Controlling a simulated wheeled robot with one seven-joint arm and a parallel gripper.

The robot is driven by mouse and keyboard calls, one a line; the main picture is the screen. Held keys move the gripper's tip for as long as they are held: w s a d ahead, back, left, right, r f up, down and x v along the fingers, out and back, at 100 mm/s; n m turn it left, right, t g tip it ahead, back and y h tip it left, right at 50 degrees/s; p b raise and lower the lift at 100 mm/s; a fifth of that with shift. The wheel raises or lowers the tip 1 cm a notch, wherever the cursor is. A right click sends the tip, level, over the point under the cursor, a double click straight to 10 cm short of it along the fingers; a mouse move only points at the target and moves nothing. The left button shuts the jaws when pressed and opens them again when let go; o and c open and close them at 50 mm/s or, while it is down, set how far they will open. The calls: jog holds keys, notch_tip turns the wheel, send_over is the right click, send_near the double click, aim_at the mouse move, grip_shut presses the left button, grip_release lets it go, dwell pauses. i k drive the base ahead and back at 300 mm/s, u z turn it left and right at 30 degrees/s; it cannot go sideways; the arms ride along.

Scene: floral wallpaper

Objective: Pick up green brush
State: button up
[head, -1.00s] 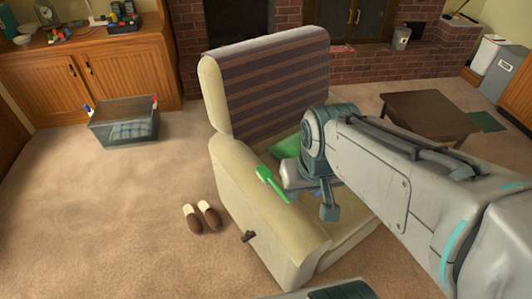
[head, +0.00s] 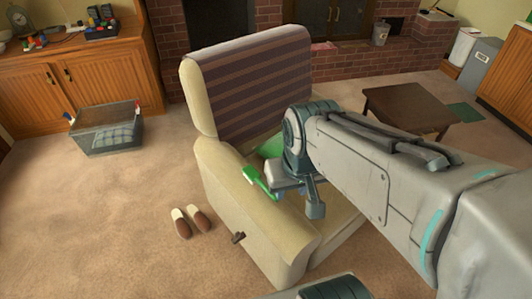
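The green brush (head: 251,175) lies on the near armrest of the cream armchair (head: 244,217), with its wide head to the left and its thin handle pointing down and right. My gripper (head: 293,195) is over the armchair, right beside the brush. Its body hides part of the area near the handle's end. One dark finger shows hanging down on the right; the other side is hard to make out. I cannot tell whether the gripper touches the brush.
A green cushion (head: 271,146) sits on the armchair behind my gripper. A pair of slippers (head: 190,222) and a grey crate (head: 108,140) are on the carpet to the left. A dark low table (head: 408,104) stands at the right. The left carpet is mostly clear.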

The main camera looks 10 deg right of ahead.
aim_at(250, 172)
jog(key=k, duration=1.15)
jog(key=z, duration=0.75)
jog(key=i, duration=0.85)
jog(key=u, duration=0.6)
jog(key=i, duration=0.55)
jog(key=u, duration=0.5)
